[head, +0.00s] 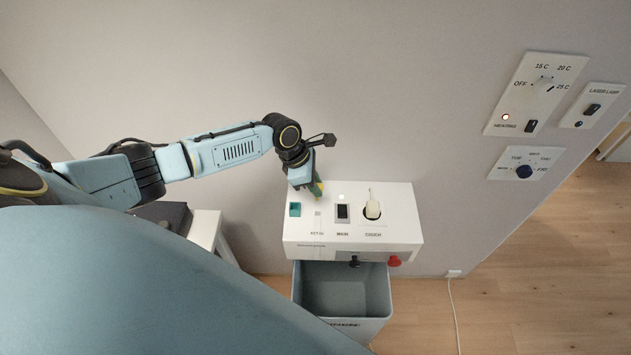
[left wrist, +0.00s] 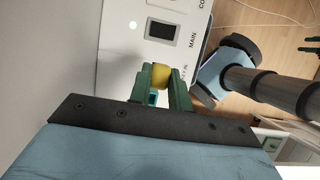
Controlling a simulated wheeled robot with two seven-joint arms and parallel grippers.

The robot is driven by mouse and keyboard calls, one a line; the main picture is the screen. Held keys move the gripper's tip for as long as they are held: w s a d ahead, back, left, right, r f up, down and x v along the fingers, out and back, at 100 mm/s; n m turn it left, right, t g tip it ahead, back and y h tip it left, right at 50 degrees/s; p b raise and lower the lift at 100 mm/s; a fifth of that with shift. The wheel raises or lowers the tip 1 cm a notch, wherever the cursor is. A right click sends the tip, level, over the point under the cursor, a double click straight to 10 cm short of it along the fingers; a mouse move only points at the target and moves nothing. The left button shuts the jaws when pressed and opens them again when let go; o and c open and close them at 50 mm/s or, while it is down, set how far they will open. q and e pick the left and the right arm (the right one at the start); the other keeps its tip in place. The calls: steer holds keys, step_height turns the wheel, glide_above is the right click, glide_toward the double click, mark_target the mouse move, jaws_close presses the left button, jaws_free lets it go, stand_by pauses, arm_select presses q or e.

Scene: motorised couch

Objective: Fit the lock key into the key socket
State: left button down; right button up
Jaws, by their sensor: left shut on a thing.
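My left gripper (head: 316,188) is over the left part of the white control box (head: 400,236). In the left wrist view its green fingers (left wrist: 161,84) are shut on a yellow piece, which I take to be the lock key (left wrist: 160,76). The rest of the key is hidden by the fingers. The "KEY IN" label and a small slot above it, likely the key socket (head: 318,213), are just below the gripper in the head view. I cannot tell whether the key touches the slot. Green prongs at the right edge of the left wrist view may be my right gripper (left wrist: 310,47).
A teal square recess (head: 295,209) is left of the slot. A grey bin (head: 343,290) is below the box. Wall panels (head: 537,93) hang at the right.

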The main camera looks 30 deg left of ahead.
arm_select(q)
steer(key=shift+r+p, duration=0.2)
steer(key=shift+p, duration=0.45)
steer(key=shift+f+b, duration=1.7)
steer(key=shift+f, duration=1.35)
steer(key=shift+p, duration=0.45)
steer(key=shift+p, duration=0.55)
steer(key=shift+f+b, duration=1.15)
steer(key=shift+f, duration=0.95)
